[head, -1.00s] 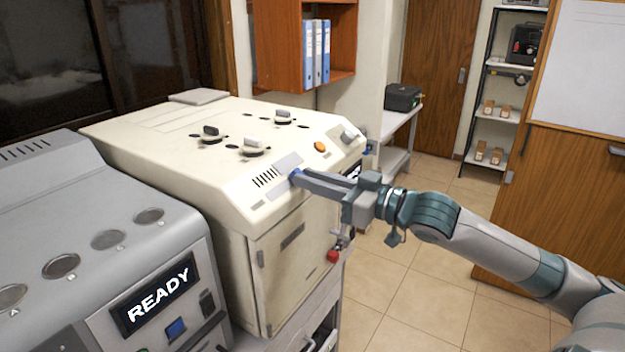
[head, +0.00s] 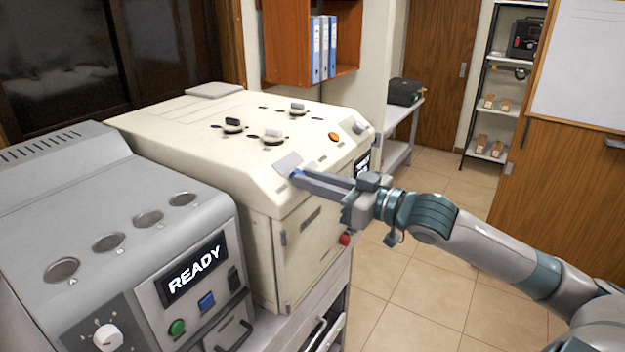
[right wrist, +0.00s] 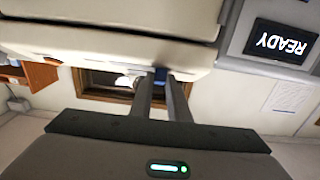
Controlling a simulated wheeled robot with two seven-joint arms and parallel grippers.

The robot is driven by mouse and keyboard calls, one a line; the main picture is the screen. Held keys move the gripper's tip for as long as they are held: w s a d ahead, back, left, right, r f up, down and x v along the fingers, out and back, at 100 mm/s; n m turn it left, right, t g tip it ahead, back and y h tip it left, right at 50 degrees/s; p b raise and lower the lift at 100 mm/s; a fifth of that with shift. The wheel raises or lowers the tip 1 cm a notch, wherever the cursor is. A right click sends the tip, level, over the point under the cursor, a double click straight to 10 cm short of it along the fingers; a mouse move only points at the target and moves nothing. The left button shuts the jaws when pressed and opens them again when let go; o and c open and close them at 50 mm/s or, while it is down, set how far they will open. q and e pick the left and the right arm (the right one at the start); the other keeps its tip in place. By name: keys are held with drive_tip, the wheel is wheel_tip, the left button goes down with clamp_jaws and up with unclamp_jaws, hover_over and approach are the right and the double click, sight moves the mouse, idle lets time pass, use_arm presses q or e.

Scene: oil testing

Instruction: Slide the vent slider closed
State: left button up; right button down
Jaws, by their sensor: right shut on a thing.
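The cream machine (head: 180,118) has a grey vent slider plate (head: 287,161) on its sloped front edge. No vent slots show beside the plate. My right gripper (head: 297,173) is shut at the lower edge of the plate, on the small blue slider tab, which shows between its fingertips in the right wrist view (right wrist: 161,74). The fingers hide most of the tab. My left gripper is not in view.
A grey machine (head: 75,215) with a READY display stands close at the left. Knobs (head: 272,137) and an orange button (head: 334,137) are on the cream top. The tiled floor (head: 400,290) at right is open.

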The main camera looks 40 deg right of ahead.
drive_tip(key=c, duration=2.1)
unclamp_jaws()
drive_tip(key=shift+a+f, duration=0.1)
drive_tip(key=shift+a, duration=0.05)
drive_tip(key=o, duration=0.4)
drive_tip(key=shift+s, duration=0.1)
use_arm(q)
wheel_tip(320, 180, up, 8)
drive_tip(key=p, duration=0.8)
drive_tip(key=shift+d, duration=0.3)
use_arm(e)
drive_tip(key=shift+v, duration=8.65)
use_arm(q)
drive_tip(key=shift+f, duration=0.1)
use_arm(e)
drive_tip(key=shift+a, duration=0.1)
